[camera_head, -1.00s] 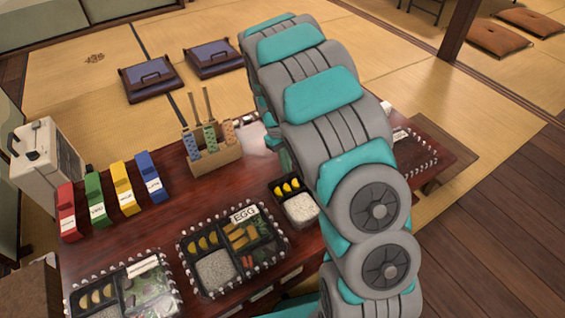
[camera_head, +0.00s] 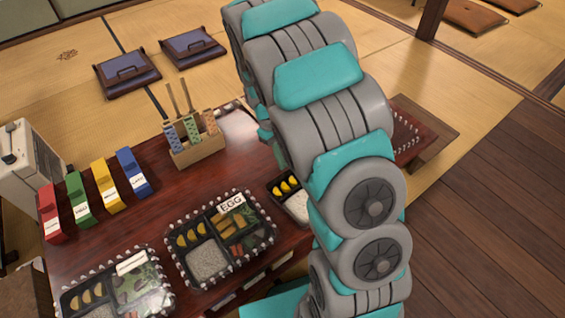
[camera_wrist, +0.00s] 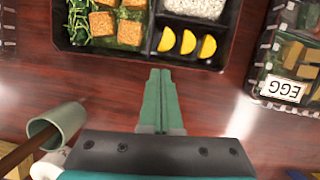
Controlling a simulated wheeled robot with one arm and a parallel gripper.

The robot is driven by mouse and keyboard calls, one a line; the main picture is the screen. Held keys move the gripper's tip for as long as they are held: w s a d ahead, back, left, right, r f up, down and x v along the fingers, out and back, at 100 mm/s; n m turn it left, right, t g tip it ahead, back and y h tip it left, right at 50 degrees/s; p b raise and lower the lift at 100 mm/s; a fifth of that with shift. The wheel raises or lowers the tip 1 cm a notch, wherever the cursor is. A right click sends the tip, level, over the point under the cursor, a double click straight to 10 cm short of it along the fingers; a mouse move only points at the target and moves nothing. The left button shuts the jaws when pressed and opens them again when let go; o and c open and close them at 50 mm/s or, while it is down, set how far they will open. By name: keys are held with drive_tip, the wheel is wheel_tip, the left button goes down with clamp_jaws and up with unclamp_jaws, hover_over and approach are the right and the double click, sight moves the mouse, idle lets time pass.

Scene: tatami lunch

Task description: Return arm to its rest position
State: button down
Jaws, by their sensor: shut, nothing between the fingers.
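My gripper (camera_wrist: 160,100) shows in the wrist view, its two green fingers together with nothing between them. It is above the dark red table (camera_wrist: 215,118). A bento box (camera_wrist: 224,50) with rice, yellow slices, greens and brown cubes lies just beyond the fingertips, apart from them. In the head view my grey and teal arm rises on the right and bends over the table (camera_head: 130,217). It hides part of the table and my gripper there.
A box labelled EGG (camera_head: 230,206) and another lidded box (camera_head: 130,265) stand at the front. Red, green, yellow and blue holders (camera_head: 132,172) stand at the left. A wooden holder (camera_head: 197,150) with patterned items stands at the back. Floor cushions (camera_head: 127,71) lie beyond.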

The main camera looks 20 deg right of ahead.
drive_tip(key=d+v, duration=0.1)
drive_tip(key=v, duration=0.5)
drive_tip(key=s+r+m+p, duration=0.2)
drive_tip(key=s+r+m, duration=0.1)
drive_tip(key=s+r, duration=0.9)
drive_tip(key=s+a+r+m, duration=0.1)
drive_tip(key=s, duration=0.8)
drive_tip(key=s+a+r+m+t+y+p, duration=0.1)
drive_tip(key=s, duration=0.8)
drive_tip(key=shift+s+a, duration=0.2)
drive_tip(key=shift+a, duration=0.2)
